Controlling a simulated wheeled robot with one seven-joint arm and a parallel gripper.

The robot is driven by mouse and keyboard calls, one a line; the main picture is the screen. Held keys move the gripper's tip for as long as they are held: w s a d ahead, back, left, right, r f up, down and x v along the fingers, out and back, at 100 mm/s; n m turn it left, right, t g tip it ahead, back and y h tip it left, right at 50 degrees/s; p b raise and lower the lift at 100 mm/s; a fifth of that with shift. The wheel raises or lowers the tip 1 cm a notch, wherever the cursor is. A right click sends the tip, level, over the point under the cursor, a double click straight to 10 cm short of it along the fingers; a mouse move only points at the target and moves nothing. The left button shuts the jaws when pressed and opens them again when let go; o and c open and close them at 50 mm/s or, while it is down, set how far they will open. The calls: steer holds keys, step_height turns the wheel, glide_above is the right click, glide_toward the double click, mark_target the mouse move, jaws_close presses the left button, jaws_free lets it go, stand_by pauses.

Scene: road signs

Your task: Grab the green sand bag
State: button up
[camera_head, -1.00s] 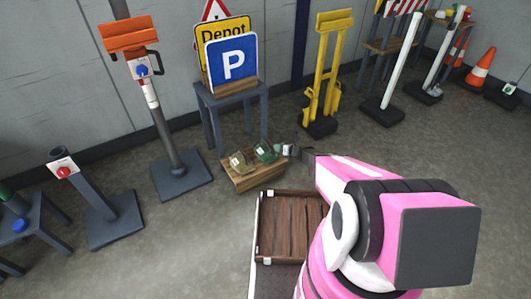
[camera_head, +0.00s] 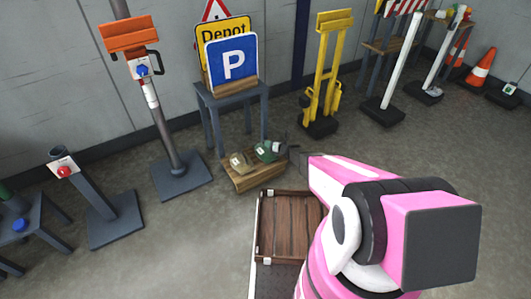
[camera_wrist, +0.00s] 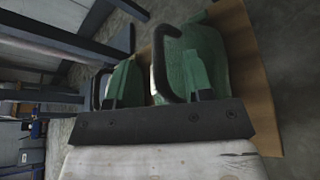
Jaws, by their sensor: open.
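The green sand bag (camera_head: 266,151) lies on the right part of a low wooden crate (camera_head: 256,180), beside a tan sand bag (camera_head: 239,161). My gripper (camera_head: 285,150) is open at the right side of the green bag in the head view. The pink arm hides part of the gripper. I cannot tell whether the fingers touch the bag.
A blue-grey table (camera_head: 231,92) with parking and depot signs stands right behind the crate. A brown wooden tray (camera_head: 290,228) is in front, beside my arm. A post on a dark base (camera_head: 182,176) stands left. A yellow stand (camera_head: 322,85) is back right. Open floor lies right.

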steer(key=shift+x, duration=1.1)
jaws_close()
stand_by(0.5)
